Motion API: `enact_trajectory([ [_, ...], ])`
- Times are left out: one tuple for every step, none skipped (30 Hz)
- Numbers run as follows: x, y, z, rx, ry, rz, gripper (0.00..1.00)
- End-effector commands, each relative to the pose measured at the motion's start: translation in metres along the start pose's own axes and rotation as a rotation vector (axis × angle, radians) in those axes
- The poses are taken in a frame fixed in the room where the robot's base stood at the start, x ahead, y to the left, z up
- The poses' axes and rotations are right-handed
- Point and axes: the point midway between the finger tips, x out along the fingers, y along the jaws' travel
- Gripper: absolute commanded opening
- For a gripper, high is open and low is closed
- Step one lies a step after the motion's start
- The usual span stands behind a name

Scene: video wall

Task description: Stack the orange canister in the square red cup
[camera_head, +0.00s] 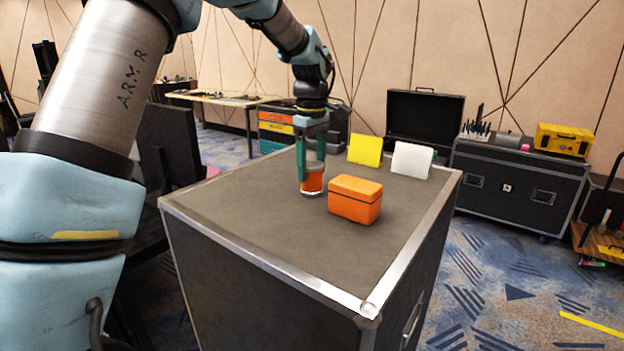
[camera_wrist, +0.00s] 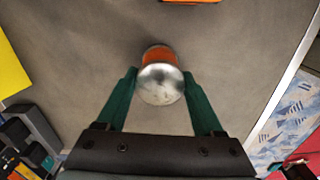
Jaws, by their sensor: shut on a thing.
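The orange canister (camera_head: 312,183) has a shiny metal end, seen in the wrist view (camera_wrist: 161,82). It is upright between the green fingers of my gripper (camera_head: 311,165), which are shut on it from both sides, also in the wrist view (camera_wrist: 160,76). Its bottom is at or just above the grey case top; I cannot tell if it touches. I make out no square red cup in either view. An orange box (camera_head: 355,200) with a lid seam stands just right of the canister; its edge shows at the top of the wrist view (camera_wrist: 190,2).
The grey case top (camera_head: 260,225) has a metal rim and free room in front and to the left. A yellow block (camera_head: 365,150) and a white block (camera_head: 411,160) stand at its back edge. A black case (camera_head: 510,190) with tools stands behind at right.

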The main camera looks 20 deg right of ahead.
Motion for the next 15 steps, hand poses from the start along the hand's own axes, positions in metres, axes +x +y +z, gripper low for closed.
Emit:
enact_trajectory([
  [-0.0002,0.0001,0.0,0.0,0.0,0.0,0.34],
  [-0.0002,0.0001,0.0,0.0,0.0,0.0,0.3],
  [-0.0002,0.0001,0.0,0.0,0.0,0.0,0.26],
  [-0.0002,0.0001,0.0,0.0,0.0,0.0,0.22],
  [-0.0002,0.0001,0.0,0.0,0.0,0.0,0.19],
  [-0.0003,0.0001,0.0,0.0,0.0,0.0,0.14],
  [-0.0003,0.0001,0.0,0.0,0.0,0.0,0.11],
  [-0.0003,0.0001,0.0,0.0,0.0,0.0,0.08],
  [-0.0003,0.0001,0.0,0.0,0.0,0.0,0.04],
  [-0.0006,0.0002,0.0,0.0,0.0,0.001,0.04],
  [-0.0006,0.0002,0.0,0.0,0.0,0.001,0.0],
  [-0.0006,0.0002,0.0,0.0,0.0,0.001,0.0],
  [-0.0006,0.0002,0.0,0.0,0.0,0.001,0.0],
  [-0.0006,0.0002,-0.0001,0.0,0.0,0.001,0.0],
  [-0.0009,0.0003,-0.0001,0.0,0.0,0.001,0.0],
])
